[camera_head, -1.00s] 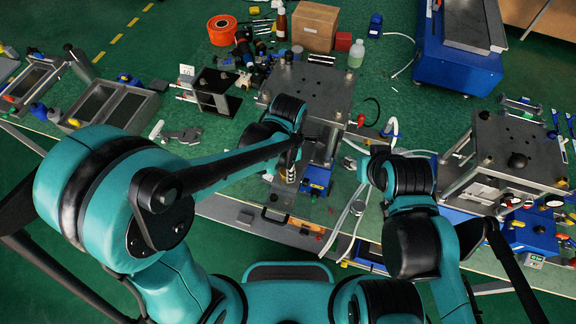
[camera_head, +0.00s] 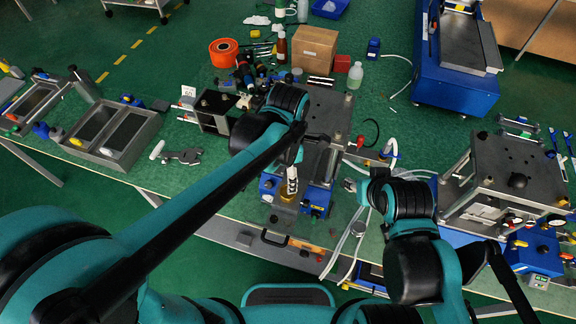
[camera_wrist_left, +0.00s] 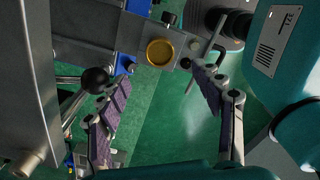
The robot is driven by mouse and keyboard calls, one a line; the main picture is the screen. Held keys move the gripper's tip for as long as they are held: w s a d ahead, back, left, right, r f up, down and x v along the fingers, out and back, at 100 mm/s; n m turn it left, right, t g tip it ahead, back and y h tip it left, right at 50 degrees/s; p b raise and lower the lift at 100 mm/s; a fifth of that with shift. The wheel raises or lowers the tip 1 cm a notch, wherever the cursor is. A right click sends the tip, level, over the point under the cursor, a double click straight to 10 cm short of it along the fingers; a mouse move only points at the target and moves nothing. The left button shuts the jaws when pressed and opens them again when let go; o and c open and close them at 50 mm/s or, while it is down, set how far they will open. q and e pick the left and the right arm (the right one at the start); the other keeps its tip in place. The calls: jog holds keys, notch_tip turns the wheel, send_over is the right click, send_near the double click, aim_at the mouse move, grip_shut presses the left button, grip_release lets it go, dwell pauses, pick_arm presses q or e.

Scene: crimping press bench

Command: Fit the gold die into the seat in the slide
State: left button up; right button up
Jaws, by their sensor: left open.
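The round gold die (camera_wrist_left: 160,51) shows in the left wrist view on the grey slide (camera_wrist_left: 125,37), near its end. I cannot tell whether it is down in the seat. My left gripper (camera_wrist_left: 162,77) is open and empty, with one finger on each side below the die in that picture; neither finger touches it. In the head view my left gripper (camera_head: 289,186) is at the front of the middle press (camera_head: 328,112), and its arm hides part of the press. My right gripper (camera_head: 357,184) is right of that press, too small and covered to read.
A black ball knob (camera_wrist_left: 95,79) stands close to one left finger in the wrist view. A second press (camera_head: 515,160) stands at the right, with white hoses (camera_head: 350,230) between. Trays (camera_head: 117,128), a wrench (camera_head: 183,156) and a cardboard box (camera_head: 314,48) occupy the bench.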

pick_arm(q)
jog(key=shift+r, duration=1.5)
